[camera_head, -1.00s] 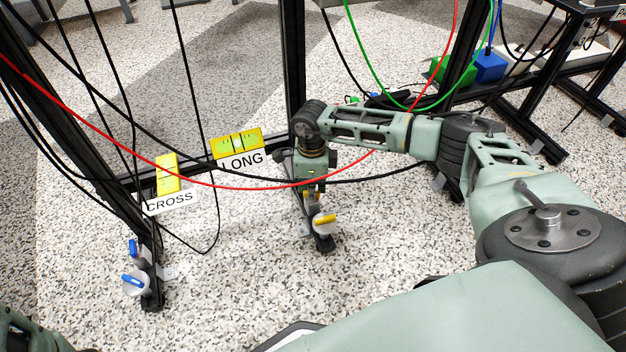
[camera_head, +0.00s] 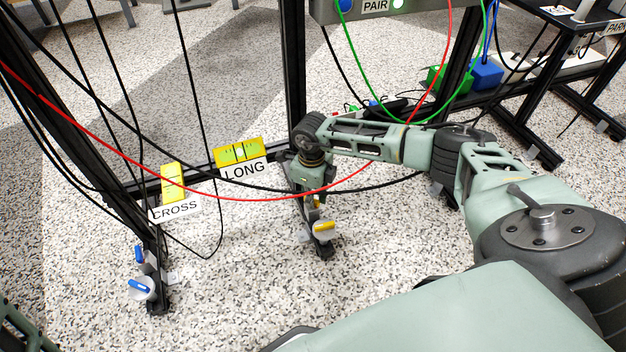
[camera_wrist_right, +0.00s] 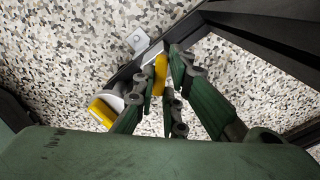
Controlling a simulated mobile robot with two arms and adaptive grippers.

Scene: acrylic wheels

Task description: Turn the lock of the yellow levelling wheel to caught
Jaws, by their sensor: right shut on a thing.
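The yellow levelling wheel (camera_head: 323,229), a pale disc with a yellow bar, sits low on the foot of the middle black post. Above it is a small upright yellow piece, which looks like its lock (camera_head: 314,201). My right gripper (camera_head: 315,194) reaches down from above to this piece, and my wrist partly hides it. In the right wrist view the fingers (camera_wrist_right: 171,85) are closed around the yellow piece (camera_wrist_right: 160,74). The wheel (camera_wrist_right: 104,109) shows beside them on the left, apart from the grip. The lock's exact setting cannot be read. My left gripper is out of view.
A blue wheel (camera_head: 140,289) with a blue piece above it is on the left foot. Yellow levels marked LONG (camera_head: 239,152) and CROSS (camera_head: 173,182) sit on the frame. Red (camera_head: 255,200) and black cables hang across the front. Speckled floor in front is clear.

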